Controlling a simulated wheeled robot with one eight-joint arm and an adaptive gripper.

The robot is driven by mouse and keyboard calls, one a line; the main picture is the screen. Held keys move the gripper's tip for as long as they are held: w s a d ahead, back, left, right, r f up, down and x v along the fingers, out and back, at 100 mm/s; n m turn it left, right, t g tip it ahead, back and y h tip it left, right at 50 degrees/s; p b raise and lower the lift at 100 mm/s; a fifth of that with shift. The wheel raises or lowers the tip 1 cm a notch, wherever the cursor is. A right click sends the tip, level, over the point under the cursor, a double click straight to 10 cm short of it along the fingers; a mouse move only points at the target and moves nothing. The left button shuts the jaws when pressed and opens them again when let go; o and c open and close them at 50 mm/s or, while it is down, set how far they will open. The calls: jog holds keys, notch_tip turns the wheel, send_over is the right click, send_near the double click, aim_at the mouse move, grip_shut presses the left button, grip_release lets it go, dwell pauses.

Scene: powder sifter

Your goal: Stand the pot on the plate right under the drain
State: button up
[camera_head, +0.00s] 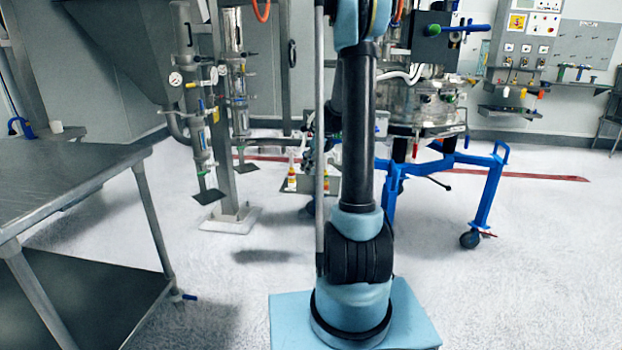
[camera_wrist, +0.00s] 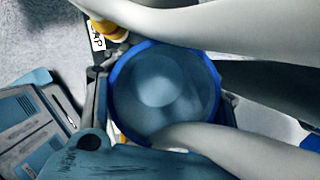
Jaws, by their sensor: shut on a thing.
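The pot (camera_wrist: 160,80) fills the middle of the wrist view, a round vessel with a dark blue rim and a pale blue inside. My gripper (camera_wrist: 160,103) is shut on it, with dark fingers at its left and right sides. A pale tube crosses in front of its lower edge. In the head view my arm hides the pot and gripper. I cannot tell which drain is meant.
Pale thick tubes (camera_wrist: 250,28) pass close to the pot in the wrist view. A yellow part with a label (camera_wrist: 97,36) is at its upper left. A metal table (camera_head: 70,180) stands left, and a blue wheeled frame (camera_head: 490,195) stands right.

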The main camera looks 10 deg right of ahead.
aim_at(311, 183)
jog(key=shift+f, duration=2.45)
jog(key=o, duration=1.1)
jog(key=shift+s, duration=0.1)
jog(key=shift+c, duration=0.2)
